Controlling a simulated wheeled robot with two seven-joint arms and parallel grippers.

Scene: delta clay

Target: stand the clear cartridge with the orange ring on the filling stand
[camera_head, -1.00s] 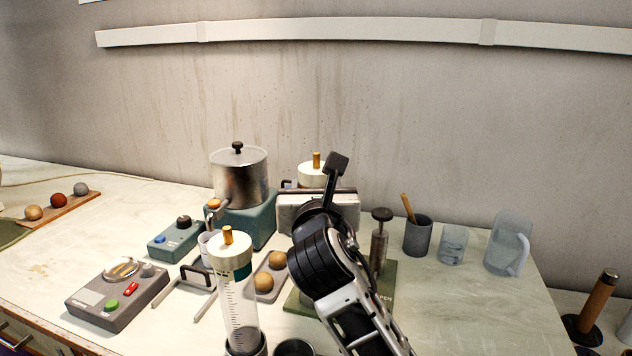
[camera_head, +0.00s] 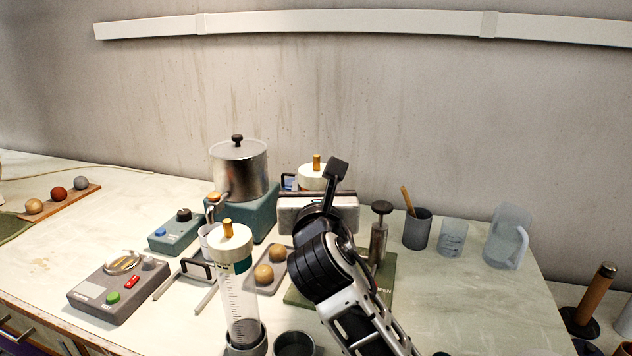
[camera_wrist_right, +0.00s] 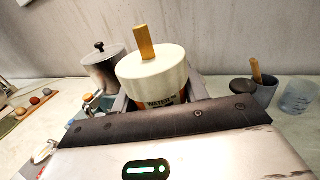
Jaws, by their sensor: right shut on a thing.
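My right gripper (camera_wrist_right: 158,97) is shut on a cartridge with a white cap (camera_wrist_right: 152,66) and an orange-tan peg on top. A strip of orange shows under the cap, beside a label reading "WATER". In the head view this cap (camera_head: 313,175) shows behind my right gripper (camera_head: 318,195), at the back of the bench. The cartridge's lower part is hidden by the gripper, so I cannot tell whether it touches anything. A second clear cartridge (camera_head: 240,300) with a teal ring stands upright in a grey round holder at the front. I cannot pick out the filling stand for certain. My left gripper is not in view.
A steel pot (camera_head: 239,172) on a teal base stands back left of the held cartridge. A green base (camera_head: 298,297) lies under my right arm. An empty grey cup (camera_head: 295,344) is beside the front cartridge. Grey cup (camera_head: 417,230) and glassware (camera_head: 508,237) stand right.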

